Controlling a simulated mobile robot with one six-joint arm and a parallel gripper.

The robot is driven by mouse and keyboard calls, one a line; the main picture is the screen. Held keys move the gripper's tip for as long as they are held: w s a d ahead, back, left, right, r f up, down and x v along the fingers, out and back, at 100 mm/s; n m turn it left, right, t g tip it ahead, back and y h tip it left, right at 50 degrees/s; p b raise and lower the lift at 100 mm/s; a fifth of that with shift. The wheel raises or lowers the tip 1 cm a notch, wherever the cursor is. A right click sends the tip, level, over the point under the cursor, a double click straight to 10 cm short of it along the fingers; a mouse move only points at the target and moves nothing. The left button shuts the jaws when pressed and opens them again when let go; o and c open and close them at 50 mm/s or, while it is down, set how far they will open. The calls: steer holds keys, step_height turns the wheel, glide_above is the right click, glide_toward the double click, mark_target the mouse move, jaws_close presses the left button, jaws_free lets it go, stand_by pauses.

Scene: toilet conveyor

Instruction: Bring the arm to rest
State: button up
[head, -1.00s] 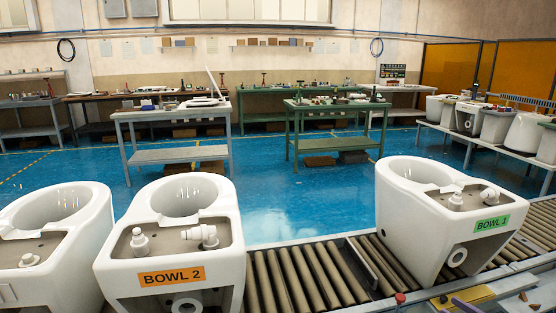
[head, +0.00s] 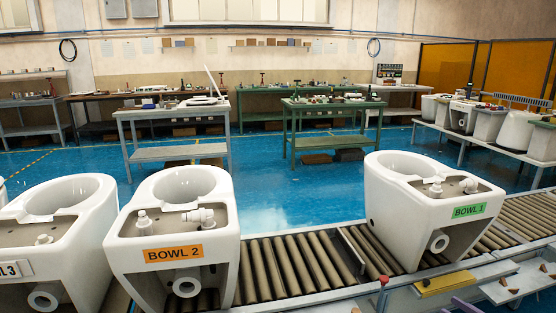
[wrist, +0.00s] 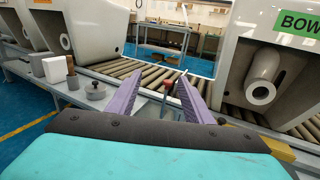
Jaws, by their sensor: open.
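My gripper (wrist: 166,80) shows in the wrist view with its two purple fingers apart and nothing held between them. Its fingers point toward the roller conveyor (wrist: 150,75), with BOWL 1 (wrist: 235,65) to their right and another white bowl (wrist: 100,30) to their left.
In the head view, BOWL 1 (head: 400,205), BOWL 2 (head: 135,235) and bowl 3 (head: 75,235) stand on the conveyor (head: 295,262). A grey round-lidded item (wrist: 95,90) and white block (wrist: 54,69) sit left.

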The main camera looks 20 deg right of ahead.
steer(key=w+a+f+n+g+y+p, duration=0.1)
steer(key=w+a+f+n+g, duration=0.1)
steer(key=w+a+f, duration=0.3)
steer(key=w+a+f+n+g+y, duration=0.1)
steer(key=a+f+n+g, duration=0.1)
steer(key=a, duration=0.4)
steer(key=w+a+f+n+g+y+p, duration=0.1)
steer(key=w+a+f+g, duration=0.1)
steer(key=w+a+f, duration=0.3)
steer(key=s+a+f+n+g+y+p, duration=0.1)
steer(key=a+f+n+g, duration=0.3)
steer(key=a, duration=0.5)
steer(key=s+a+f+n+g+p, duration=0.1)
steer(key=a+f+n+g, duration=0.3)
steer(key=a, duration=0.5)
steer(key=s+a+f+n+g+h+p, duration=0.2)
steer(key=s+a+f+n+g, duration=0.45)
steer(key=a, duration=0.55)
steer(key=s+a+f+n+g+h+p, duration=0.1)
steer(key=s+a+f+n+h, duration=0.1)
steer(key=s+n, duration=0.4)
steer(key=s+a+f+n+g+h+p, duration=0.1)
steer(key=s+a+f+n+h, duration=0.2)
steer(key=s+n, duration=0.4)
steer(key=shift+s+f+h+p, duration=0.25)
steer(key=shift+f+h+p, duration=0.15)
steer(key=shift+h, duration=0.9)
